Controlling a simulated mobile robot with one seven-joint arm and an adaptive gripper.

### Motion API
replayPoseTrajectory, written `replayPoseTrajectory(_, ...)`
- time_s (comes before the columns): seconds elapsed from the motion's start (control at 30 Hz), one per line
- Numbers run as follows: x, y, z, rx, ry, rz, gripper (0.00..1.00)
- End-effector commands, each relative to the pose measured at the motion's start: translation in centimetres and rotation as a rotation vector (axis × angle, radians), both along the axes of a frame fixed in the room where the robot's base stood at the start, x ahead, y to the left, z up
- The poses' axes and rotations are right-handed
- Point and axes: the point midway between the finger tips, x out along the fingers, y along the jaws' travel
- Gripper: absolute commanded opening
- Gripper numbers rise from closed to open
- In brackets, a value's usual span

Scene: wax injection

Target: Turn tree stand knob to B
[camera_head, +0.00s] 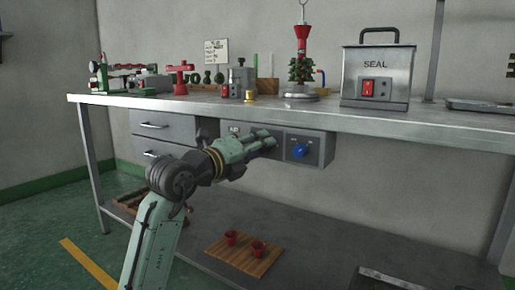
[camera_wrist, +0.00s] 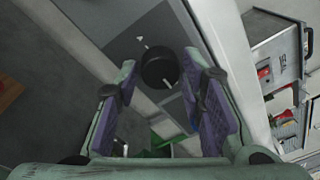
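My gripper (camera_head: 266,140) is in front of the control panels under the workbench's front edge. In the wrist view my gripper (camera_wrist: 165,85) is open, with its two purple-padded fingers apart. A round black knob (camera_wrist: 160,68) on a grey panel shows between and beyond the fingertips; I cannot tell whether they touch it. A small white mark (camera_wrist: 139,37) is on the panel beside it. In the head view my gripper hides this knob. A blue knob (camera_head: 299,150) is on the panel just right of my gripper. The letters around the knobs are too small to read.
The workbench top (camera_head: 220,103) overhangs the panels. On it are a red-topped stand with a green tree (camera_head: 301,70), a metal SEAL box (camera_head: 376,78) and several small tools. Drawers (camera_head: 155,126) are left of the panels. Below, a wooden board (camera_head: 240,262) holds two red cups.

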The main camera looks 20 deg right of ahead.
Motion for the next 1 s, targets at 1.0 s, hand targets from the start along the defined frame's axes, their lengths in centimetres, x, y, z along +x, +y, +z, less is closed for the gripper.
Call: replayPoseTrajectory(1.0, -4.9, 7.9, 0.0, -0.001, -0.001, 0.002, 0.5)
